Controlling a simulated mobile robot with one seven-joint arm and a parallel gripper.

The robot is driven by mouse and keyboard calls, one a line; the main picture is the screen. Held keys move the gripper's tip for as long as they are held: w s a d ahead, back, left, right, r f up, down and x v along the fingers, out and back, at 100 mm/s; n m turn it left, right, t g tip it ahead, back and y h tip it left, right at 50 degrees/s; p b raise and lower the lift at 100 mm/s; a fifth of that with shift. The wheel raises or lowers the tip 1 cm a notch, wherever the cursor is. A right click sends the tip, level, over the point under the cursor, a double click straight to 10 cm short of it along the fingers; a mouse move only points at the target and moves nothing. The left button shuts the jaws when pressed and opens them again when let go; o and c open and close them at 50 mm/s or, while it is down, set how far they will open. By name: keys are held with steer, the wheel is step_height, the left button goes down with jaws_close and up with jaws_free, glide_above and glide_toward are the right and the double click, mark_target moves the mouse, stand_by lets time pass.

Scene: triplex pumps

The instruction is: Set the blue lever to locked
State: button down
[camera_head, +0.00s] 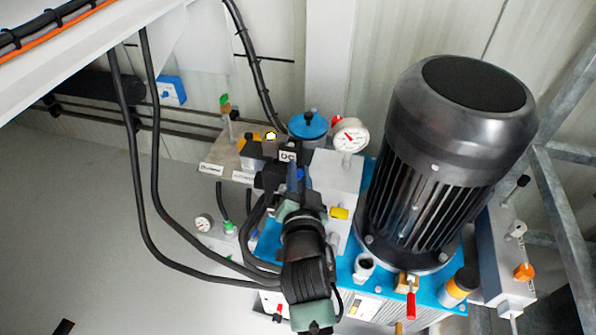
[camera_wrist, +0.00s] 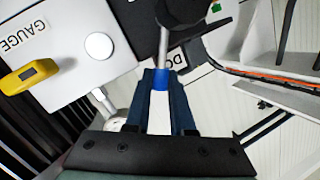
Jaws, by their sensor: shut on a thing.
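The blue lever shows in the wrist view as a metal rod with a blue grip (camera_wrist: 161,80). The rod runs up from the grip to a dark round hub (camera_wrist: 182,10) on the pump block. My gripper (camera_wrist: 162,76) is shut on the blue grip, with one finger on each side. In the head view my gripper (camera_head: 294,172) reaches the block from the front, and a bit of the blue lever (camera_head: 300,174) shows by the fingertips. The lever's lock marking cannot be read; a label (camera_wrist: 178,58) behind the rod is partly covered.
A large black motor (camera_head: 445,150) stands close on the right. A pressure gauge (camera_head: 350,136) and a blue cap (camera_head: 308,125) rise just behind my gripper. A yellow fitting (camera_wrist: 28,76) sits near the GAUGE label.

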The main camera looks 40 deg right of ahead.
steer(key=shift+f, duration=0.15)
steer(key=c, duration=1.1)
jaws_free()
steer(key=shift+o, duration=0.2)
steer(key=p+v, duration=0.2)
steer(key=v, duration=1.1)
